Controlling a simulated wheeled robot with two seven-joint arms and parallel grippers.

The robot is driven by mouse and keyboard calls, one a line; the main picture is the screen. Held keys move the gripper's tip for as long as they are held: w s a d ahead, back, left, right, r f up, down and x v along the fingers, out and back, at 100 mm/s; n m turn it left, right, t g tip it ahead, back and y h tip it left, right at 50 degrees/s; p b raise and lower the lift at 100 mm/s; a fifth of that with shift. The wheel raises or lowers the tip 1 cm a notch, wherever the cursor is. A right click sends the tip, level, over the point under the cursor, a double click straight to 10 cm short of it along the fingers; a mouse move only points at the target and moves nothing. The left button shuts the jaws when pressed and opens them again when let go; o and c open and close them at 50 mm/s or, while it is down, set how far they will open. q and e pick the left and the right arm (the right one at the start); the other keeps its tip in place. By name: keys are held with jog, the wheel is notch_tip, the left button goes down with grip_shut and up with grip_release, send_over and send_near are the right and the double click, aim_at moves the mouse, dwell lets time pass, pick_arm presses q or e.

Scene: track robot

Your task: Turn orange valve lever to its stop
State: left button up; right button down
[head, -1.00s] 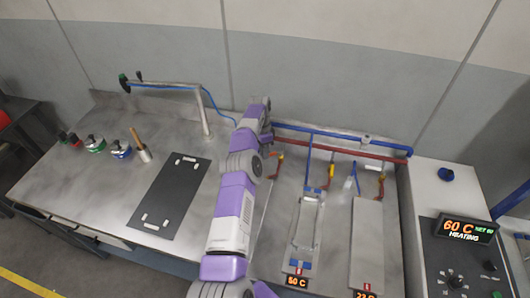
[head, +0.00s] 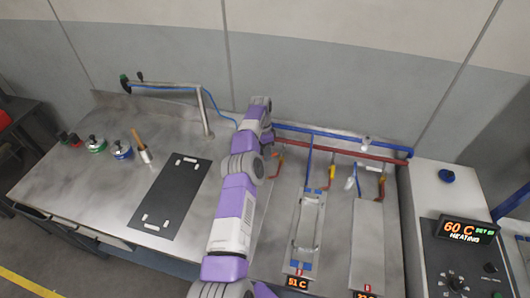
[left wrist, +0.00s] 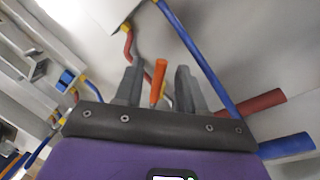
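An orange lever (left wrist: 158,82) stands between the two grey fingers of my left gripper (left wrist: 160,69) in the left wrist view. A gap shows on both sides of it, so the fingers are open around it and do not visibly touch it. In the head view my left arm reaches up to the pipes at the back of the bench. My right gripper is not in view.
A blue pipe (head: 318,132) and a red pipe (head: 345,152) run along the back. Other orange-yellow valve parts (head: 331,174) hang from them above metal plates. A black mat (head: 172,197) lies left of my arm. A control box (head: 466,230) stands at the right.

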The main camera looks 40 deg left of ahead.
pick_arm(q)
notch_tip(320, 180, up, 5)
jog(key=shift+r+p, duration=0.1)
jog(key=shift+p, duration=0.6)
jog(key=shift+r+p, duration=2.25)
jog(key=shift+r, duration=0.15)
